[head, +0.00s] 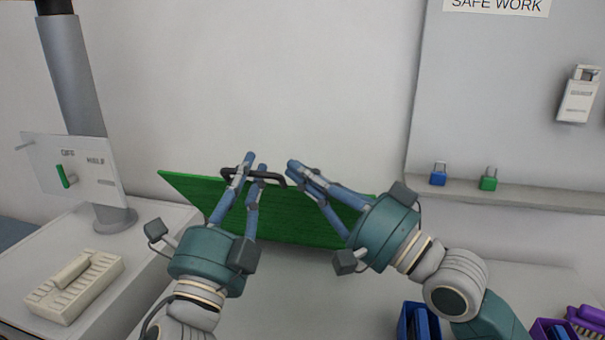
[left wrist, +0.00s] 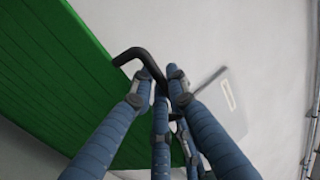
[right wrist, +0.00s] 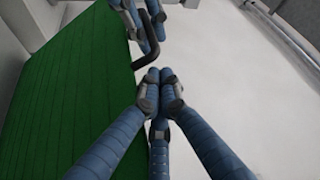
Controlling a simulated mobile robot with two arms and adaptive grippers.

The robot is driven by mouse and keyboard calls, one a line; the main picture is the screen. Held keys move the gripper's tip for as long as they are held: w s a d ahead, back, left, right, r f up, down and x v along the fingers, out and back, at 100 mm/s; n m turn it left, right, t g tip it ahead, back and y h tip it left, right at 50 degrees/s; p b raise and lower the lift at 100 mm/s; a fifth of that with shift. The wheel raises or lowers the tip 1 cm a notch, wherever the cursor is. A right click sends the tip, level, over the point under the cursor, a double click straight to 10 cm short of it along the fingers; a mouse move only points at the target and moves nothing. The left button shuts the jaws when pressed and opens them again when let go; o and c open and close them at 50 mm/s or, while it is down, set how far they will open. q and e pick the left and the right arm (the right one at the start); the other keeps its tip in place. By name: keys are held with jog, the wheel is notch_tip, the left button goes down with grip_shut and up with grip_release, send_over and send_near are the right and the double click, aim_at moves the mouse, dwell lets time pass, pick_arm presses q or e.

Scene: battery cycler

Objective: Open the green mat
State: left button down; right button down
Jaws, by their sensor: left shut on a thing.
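The green mat (head: 285,222) is raised and tilted at the back of the table, with a black bent handle (head: 270,177) on its upper edge. My left gripper (head: 252,172) is shut on the black handle; the left wrist view shows the handle (left wrist: 138,53) running in between its fingers. My right gripper (head: 292,168) is just right of the handle, above the mat's edge. In the right wrist view its fingertips (right wrist: 160,82) are together with nothing between them, apart from the handle. My grippers and arms hide parts of the mat.
At left, a panel with a green lever (head: 63,177) stands by a grey post (head: 80,90), near a beige block (head: 75,285). Blue (head: 438,178) and green (head: 488,182) padlocks sit on the right ledge. A blue bin (head: 405,322) and a purple bin (head: 540,328) are front right.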

pick_arm(q)
jog(key=shift+a, duration=0.1)
pick_arm(e)
jog(key=shift+s+a+f+n+y, duration=0.15)
jog(key=shift+s+f+n+y, duration=0.15)
jog(key=shift+s+f+n, duration=0.15)
jog(key=shift+s+a+f+n+y, duration=0.15)
jog(key=shift+s+f+n+y, duration=0.15)
jog(key=shift+s+n, duration=0.2)
pick_arm(q)
jog(key=c, duration=1.7)
grip_release()
pick_arm(e)
jog(key=shift+r, duration=0.1)
jog(key=shift+d, duration=0.1)
